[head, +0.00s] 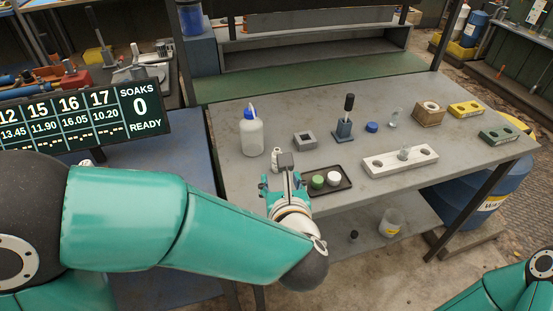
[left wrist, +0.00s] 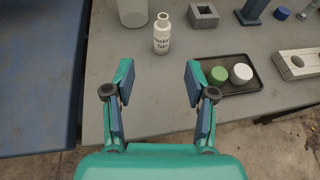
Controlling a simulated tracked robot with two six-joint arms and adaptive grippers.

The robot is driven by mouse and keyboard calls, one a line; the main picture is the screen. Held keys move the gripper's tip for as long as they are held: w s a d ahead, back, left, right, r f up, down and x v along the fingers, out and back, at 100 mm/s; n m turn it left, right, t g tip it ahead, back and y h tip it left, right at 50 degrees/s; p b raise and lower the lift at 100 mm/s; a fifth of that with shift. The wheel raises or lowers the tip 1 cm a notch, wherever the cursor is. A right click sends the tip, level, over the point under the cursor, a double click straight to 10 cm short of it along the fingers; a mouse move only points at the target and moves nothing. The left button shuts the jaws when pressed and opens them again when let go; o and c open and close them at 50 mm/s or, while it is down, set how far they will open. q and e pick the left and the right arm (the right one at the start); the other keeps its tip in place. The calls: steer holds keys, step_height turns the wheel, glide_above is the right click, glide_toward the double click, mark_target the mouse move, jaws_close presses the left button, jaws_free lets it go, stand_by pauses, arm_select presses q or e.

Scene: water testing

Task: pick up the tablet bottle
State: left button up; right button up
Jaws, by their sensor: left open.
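The tablet bottle (head: 276,155) is a small white bottle with dark lettering. It stands upright on the grey bench near the front edge. In the left wrist view the tablet bottle (left wrist: 162,36) stands beyond the fingertips, roughly centred between them and apart from both. My left gripper (head: 285,172) is at the bench's front edge, just short of the bottle, and partly covers it in the head view. In the left wrist view the left gripper (left wrist: 158,76) is open and empty. My right gripper is out of view.
A black tray (head: 347,184) with a green and a white round piece lies right of the bottle. A wash bottle (head: 252,133) stands behind left, a grey square block (head: 305,141) behind right. A white rack (head: 388,164) lies farther right. Bare bench lies around the bottle.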

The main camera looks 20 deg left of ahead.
arm_select(q)
steer(key=x, duration=0.6)
steer(key=shift+w+f, duration=0.1)
steer(key=shift+w, duration=0.25)
steer(key=shift+p+x, duration=0.5)
steer(key=shift+x, duration=2.1)
steer(key=shift+f, duration=0.2)
steer(key=c, duration=0.7)
